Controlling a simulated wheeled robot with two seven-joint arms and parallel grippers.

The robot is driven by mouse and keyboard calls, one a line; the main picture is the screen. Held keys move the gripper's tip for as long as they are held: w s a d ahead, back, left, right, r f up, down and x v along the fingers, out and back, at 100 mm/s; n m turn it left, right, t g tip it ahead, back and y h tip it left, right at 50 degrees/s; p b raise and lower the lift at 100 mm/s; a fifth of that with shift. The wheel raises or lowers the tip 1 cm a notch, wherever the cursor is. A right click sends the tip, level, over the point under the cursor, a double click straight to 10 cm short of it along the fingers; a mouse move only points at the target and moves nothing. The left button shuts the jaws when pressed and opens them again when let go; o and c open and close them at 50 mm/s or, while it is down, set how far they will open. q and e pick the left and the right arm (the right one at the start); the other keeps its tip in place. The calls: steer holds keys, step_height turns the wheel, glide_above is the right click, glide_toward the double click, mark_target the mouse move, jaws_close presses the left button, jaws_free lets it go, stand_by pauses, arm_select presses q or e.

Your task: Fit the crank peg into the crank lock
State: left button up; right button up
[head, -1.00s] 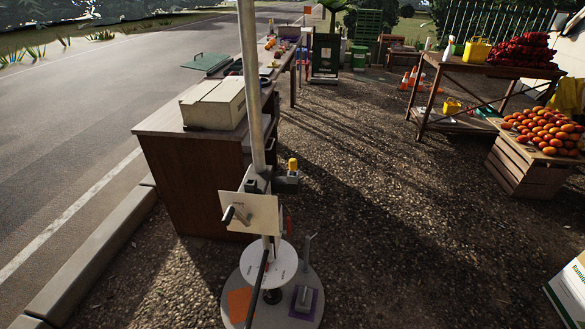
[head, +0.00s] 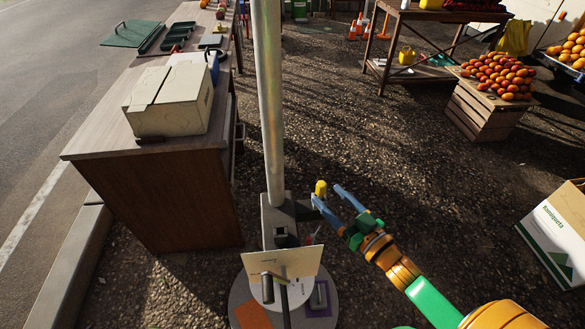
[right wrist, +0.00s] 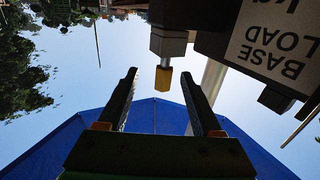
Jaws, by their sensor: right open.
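In the right wrist view the peg's yellow end (right wrist: 163,80) shows between the two open fingertips. They do not visibly touch it. The grey crank housing (head: 276,222) sits on the post. I cannot tell which opening is the crank lock. My left gripper is not in view.
The metal post (head: 268,100) rises through the middle. A pale plate (head: 298,262) and a crank handle (head: 268,286) are in front of the housing. A brown counter (head: 165,195) stands close at left. A white carton (head: 548,238) lies at right. Gravel between is clear.

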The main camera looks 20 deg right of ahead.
steer(key=shift+w+a+r, duration=0.2)
steer(key=shift+w+r, duration=0.35)
steer(key=x, duration=0.5)
steer(key=shift+w+a+f+p, duration=0.25)
steer(key=shift+f+p, duration=0.05)
steer(key=shift+f, duration=0.05)
steer(key=shift+s, duration=0.15)
steer(key=c, duration=0.5)
jaws_close()
